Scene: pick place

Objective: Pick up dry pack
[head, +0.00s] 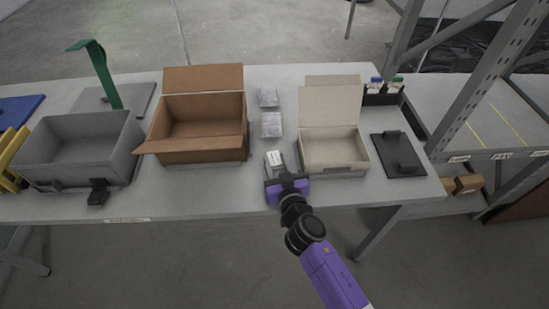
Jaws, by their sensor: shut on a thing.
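Two pale, silvery packs lie on the table in a short column between the two cardboard boxes, a far pack (268,97) and a middle one (271,125). A third small whitish pack (274,160) is nearest me, right at my gripper. My gripper (285,179) is purple and dark, reaching in over the table's front part. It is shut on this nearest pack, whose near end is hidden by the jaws. I cannot tell whether the pack is lifted off the table.
An open brown box (200,154) stands left of the packs and an open beige box (334,165) close to the right. A grey bin (75,150) is at the left. A black plate (397,155), bottles in a holder (383,93) and a metal rack (468,90) are at the right.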

